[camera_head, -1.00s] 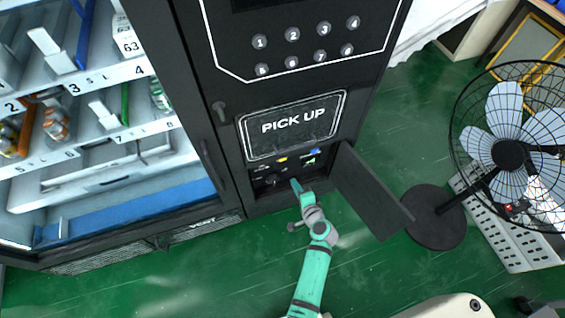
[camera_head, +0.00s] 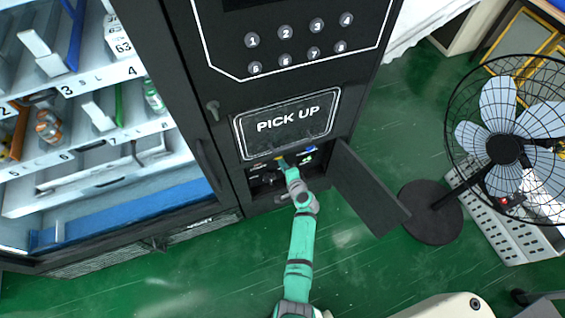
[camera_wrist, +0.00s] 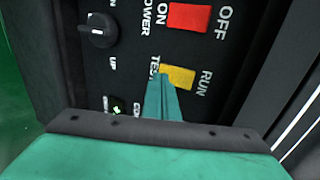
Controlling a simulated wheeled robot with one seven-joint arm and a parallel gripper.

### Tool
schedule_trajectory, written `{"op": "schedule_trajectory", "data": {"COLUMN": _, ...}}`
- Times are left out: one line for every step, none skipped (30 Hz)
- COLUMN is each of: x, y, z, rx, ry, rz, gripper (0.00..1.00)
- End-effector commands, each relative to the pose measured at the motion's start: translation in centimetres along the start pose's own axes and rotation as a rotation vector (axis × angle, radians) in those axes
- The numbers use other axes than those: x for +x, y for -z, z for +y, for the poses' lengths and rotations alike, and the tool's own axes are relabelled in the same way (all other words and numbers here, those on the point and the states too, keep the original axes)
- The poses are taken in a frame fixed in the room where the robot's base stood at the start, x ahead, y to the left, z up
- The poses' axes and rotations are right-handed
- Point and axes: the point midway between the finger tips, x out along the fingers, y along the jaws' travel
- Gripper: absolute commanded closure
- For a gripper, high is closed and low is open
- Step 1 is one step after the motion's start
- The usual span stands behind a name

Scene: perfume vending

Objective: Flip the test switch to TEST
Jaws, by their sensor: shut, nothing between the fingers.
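The yellow test switch (camera_wrist: 178,77) is on a black panel in the wrist view, with TEST lettered on its left and RUN on its right. My gripper (camera_wrist: 162,82) is shut and empty, its teal fingertips at the TEST side of the yellow switch and covering part of it and of the TEST label. I cannot tell whether they touch it or which way it is tipped. In the head view my gripper (camera_head: 283,162) reaches into the small open compartment below the PICK UP flap (camera_head: 290,124).
The compartment's open door (camera_head: 367,190) stands right of my arm. A fan (camera_head: 503,148) stands farther right. Green floor is clear in front.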

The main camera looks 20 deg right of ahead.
Motion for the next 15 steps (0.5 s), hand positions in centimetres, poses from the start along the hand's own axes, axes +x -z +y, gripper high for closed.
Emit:
{"op": "schedule_trajectory", "data": {"x": 0.50, "y": -0.05, "z": -0.17, "rx": -0.001, "ry": 0.000, "rz": -0.001, "gripper": 1.00}}
{"op": "schedule_trajectory", "data": {"x": 0.68, "y": -0.02, "z": -0.22, "rx": 0.000, "ry": 0.000, "rz": -0.001, "gripper": 1.00}}
{"op": "schedule_trajectory", "data": {"x": 0.86, "y": 0.07, "z": -0.23, "rx": 0.001, "ry": 0.000, "rz": 0.001, "gripper": 1.00}}
{"op": "schedule_trajectory", "data": {"x": 0.96, "y": 0.18, "z": -0.22, "rx": 0.002, "ry": -0.001, "rz": 0.003, "gripper": 1.00}}
{"op": "schedule_trajectory", "data": {"x": 1.02, "y": 0.32, "z": -0.24, "rx": 0.003, "ry": -0.001, "rz": 0.005, "gripper": 1.00}}
{"op": "schedule_trajectory", "data": {"x": 1.07, "y": 0.52, "z": -0.27, "rx": 0.004, "ry": 0.000, "rz": 0.007, "gripper": 1.00}}
{"op": "schedule_trajectory", "data": {"x": 1.07, "y": 0.65, "z": -0.28, "rx": 0.005, "ry": 0.000, "rz": 0.009, "gripper": 1.00}}
{"op": "schedule_trajectory", "data": {"x": 1.07, "y": 0.77, "z": -0.29, "rx": 0.005, "ry": 0.000, "rz": 0.011, "gripper": 1.00}}
{"op": "schedule_trajectory", "data": {"x": 1.06, "y": 0.86, "z": -0.28, "rx": 0.006, "ry": 0.000, "rz": 0.012, "gripper": 1.00}}
{"op": "schedule_trajectory", "data": {"x": 1.06, "y": 0.89, "z": -0.28, "rx": 0.006, "ry": 0.000, "rz": 0.012, "gripper": 1.00}}
{"op": "schedule_trajectory", "data": {"x": 1.05, "y": 0.88, "z": -0.28, "rx": 0.006, "ry": 0.000, "rz": 0.012, "gripper": 1.00}}
{"op": "schedule_trajectory", "data": {"x": 1.06, "y": 0.83, "z": -0.28, "rx": 0.006, "ry": 0.000, "rz": 0.012, "gripper": 1.00}}
{"op": "schedule_trajectory", "data": {"x": 1.08, "y": 0.76, "z": -0.28, "rx": 0.006, "ry": 0.000, "rz": 0.011, "gripper": 1.00}}
{"op": "schedule_trajectory", "data": {"x": 1.10, "y": 0.67, "z": -0.29, "rx": 0.005, "ry": 0.000, "rz": 0.009, "gripper": 1.00}}
{"op": "schedule_trajectory", "data": {"x": 1.13, "y": 0.55, "z": -0.31, "rx": 0.004, "ry": 0.000, "rz": 0.008, "gripper": 1.00}}
